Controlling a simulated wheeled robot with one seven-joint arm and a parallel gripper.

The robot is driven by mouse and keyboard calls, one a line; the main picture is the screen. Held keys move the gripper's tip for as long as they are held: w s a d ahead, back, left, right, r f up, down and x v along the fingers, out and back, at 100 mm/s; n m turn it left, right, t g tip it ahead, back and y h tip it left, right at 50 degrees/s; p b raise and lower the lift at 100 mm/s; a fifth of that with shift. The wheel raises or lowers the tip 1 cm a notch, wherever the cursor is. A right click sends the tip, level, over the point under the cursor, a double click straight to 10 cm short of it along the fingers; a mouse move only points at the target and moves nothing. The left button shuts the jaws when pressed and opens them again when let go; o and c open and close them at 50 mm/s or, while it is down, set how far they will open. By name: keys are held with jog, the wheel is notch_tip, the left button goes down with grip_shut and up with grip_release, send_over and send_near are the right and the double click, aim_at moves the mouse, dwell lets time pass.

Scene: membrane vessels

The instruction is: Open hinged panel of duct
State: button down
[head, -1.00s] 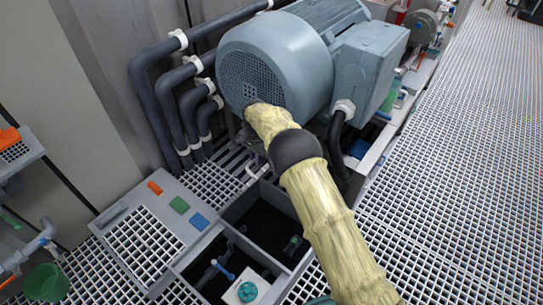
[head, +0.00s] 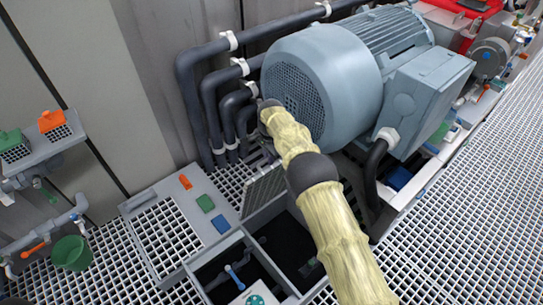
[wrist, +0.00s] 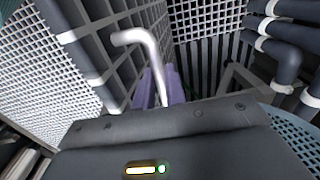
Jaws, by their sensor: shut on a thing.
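The hinged panel (head: 264,189) is a grey grid plate. In the head view it stands tilted up at the back of the dark duct opening, left of my arm. In the wrist view its grid face (wrist: 112,40) rises at upper left, with the bent white handle (wrist: 150,58) in front of it. My gripper (wrist: 156,84) shows as purple fingers shut around the lower part of the handle; the exact contact is partly hidden by the wrist housing. In the head view my arm hides the fingers.
A large blue-grey motor (head: 325,85) stands right behind my arm. Dark pipes (head: 210,100) run along the wall at the left. A grey deck (head: 165,235) with coloured blocks lies left of the opening. A green bucket (head: 71,252) is at far left. Open grating lies at right.

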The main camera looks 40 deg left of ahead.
jog(key=shift+s+f, duration=0.25)
jog(key=shift+f, duration=0.15)
jog(key=c, duration=1.5)
grip_release()
jog(key=shift+a+f, duration=0.1)
jog(key=shift+a, duration=0.1)
jog(key=shift+o, duration=0.2)
jog(key=shift+w+d+r, duration=0.15)
jog(key=shift+w+r, duration=0.05)
jog(key=shift+r, duration=0.3)
notch_tip(320, 180, up, 17)
jog(key=p, duration=0.3)
jog(key=shift+s+d+p, duration=0.2)
jog(key=shift+d+p, duration=0.15)
jog(key=shift+d, duration=0.1)
jog(key=shift+f, duration=0.1)
